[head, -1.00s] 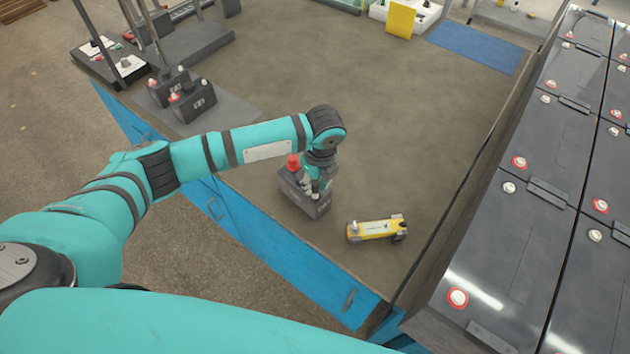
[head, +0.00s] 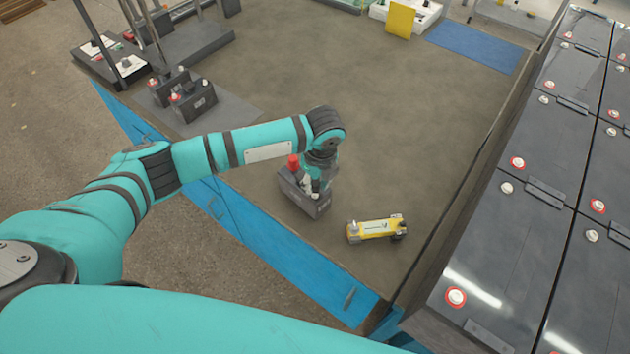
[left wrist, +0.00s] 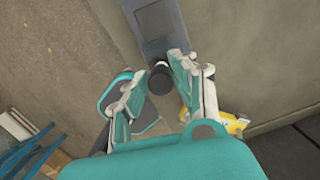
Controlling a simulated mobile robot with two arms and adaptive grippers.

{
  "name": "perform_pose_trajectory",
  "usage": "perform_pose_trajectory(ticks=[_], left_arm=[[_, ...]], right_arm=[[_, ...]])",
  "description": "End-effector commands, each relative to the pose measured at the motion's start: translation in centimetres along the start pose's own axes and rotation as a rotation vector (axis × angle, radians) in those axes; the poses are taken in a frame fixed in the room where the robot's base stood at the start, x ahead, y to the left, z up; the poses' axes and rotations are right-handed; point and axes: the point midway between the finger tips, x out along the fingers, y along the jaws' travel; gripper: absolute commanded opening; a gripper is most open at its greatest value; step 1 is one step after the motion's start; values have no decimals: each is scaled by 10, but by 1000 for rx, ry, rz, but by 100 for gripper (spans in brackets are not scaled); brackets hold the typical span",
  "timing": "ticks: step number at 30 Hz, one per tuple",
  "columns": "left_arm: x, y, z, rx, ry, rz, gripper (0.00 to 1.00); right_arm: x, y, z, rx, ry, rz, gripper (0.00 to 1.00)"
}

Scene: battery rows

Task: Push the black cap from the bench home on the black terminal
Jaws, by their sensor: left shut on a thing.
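A dark grey battery (head: 304,203) stands on the bench (head: 400,130) near its front edge. A red cap (head: 293,161) sits at its left end. My left gripper (head: 312,190) points down over the battery's right end, partly hidden by my wrist. In the left wrist view its fingers (left wrist: 155,80) are closed about the black cap (left wrist: 160,82), a dark round piece over the end of the battery (left wrist: 153,22). A small pale piece shows just beyond the cap. The black terminal is hidden, so I cannot tell how far the cap sits on it. My right gripper is not in view.
A yellow device (head: 376,229) lies just right of the battery. Two more batteries (head: 193,103) stand on a grey mat at the back left. A rack of large dark batteries (head: 510,230) borders the bench at right. The bench middle is clear.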

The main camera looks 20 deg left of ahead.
Motion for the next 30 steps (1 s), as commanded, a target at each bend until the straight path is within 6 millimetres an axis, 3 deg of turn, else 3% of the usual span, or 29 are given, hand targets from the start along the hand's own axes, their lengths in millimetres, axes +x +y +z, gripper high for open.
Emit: perform_pose_trajectory(ticks=[30], left_arm=[[12,0,-2,0,0,0,13]], right_arm=[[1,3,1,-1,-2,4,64]])
